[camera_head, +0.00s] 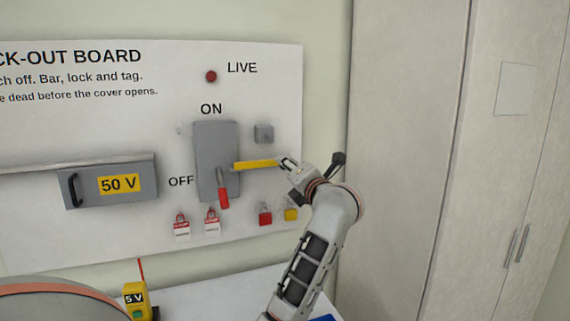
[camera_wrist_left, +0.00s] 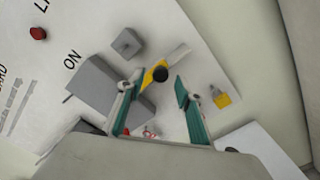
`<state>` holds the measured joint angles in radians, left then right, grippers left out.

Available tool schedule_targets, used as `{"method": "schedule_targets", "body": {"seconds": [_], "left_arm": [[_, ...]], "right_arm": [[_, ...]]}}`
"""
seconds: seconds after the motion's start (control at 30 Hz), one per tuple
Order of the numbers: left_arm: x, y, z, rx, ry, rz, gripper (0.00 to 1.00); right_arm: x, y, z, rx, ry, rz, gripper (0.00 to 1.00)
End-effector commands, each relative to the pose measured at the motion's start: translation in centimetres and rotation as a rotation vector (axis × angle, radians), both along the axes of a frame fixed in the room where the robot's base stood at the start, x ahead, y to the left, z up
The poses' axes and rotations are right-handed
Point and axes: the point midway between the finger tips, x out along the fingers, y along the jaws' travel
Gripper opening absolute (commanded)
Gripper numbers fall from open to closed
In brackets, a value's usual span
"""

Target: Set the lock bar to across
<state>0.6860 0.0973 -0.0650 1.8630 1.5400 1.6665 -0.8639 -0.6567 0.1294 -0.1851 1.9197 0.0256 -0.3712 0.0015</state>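The yellow lock bar (camera_head: 254,165) sticks out to the right, nearly level, from the grey switch box (camera_head: 211,150). The switch's red handle (camera_head: 223,198) points down below the OFF label. My left gripper (camera_head: 284,163) is at the bar's right end. Contact cannot be told. My right gripper is not in view.
Red tagged padlocks (camera_head: 181,225) hang below the switch. A red padlock (camera_head: 265,217) and a yellow padlock (camera_head: 291,214) hang right of them. A small grey block (camera_head: 263,133) sits above the bar. A tall cabinet (camera_head: 410,150) stands at right.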

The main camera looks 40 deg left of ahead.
Motion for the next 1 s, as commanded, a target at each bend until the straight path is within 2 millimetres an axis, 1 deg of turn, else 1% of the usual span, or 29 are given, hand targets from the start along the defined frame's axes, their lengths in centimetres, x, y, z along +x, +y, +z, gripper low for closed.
{"method": "schedule_targets", "body": {"seconds": [0.03,0.1,0.23,0.4,0.6,0.63,0.73,0.77,1.0], "left_arm": [[0.3,0.8,0.2,0.004,0.002,0.003,0.35],[0.7,1.6,0.2,0.003,0.001,0.003,0.35],[1.4,2.7,0.1,0.003,0.0,0.002,0.35],[1.7,3.3,0.0,0.001,0.001,0.001,0.35],[1.7,3.3,0.0,0.001,0.0,0.001,0.35],[1.7,3.3,0.0,0.001,0.0,0.001,0.3],[1.7,3.3,0.0,0.001,0.0,0.001,0.04],[1.7,3.3,0.0,0.001,0.0,0.001,0.0],[1.3,3.4,0.0,0.0,-0.001,0.001,0.0]], "right_arm": [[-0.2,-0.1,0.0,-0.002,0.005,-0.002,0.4],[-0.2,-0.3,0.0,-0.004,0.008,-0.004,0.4],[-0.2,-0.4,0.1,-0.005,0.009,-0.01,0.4],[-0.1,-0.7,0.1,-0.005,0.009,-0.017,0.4],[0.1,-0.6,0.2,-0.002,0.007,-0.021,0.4],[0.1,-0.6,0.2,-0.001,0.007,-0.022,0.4],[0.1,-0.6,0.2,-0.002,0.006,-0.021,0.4],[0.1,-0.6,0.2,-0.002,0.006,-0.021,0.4],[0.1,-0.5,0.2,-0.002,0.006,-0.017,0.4]]}}
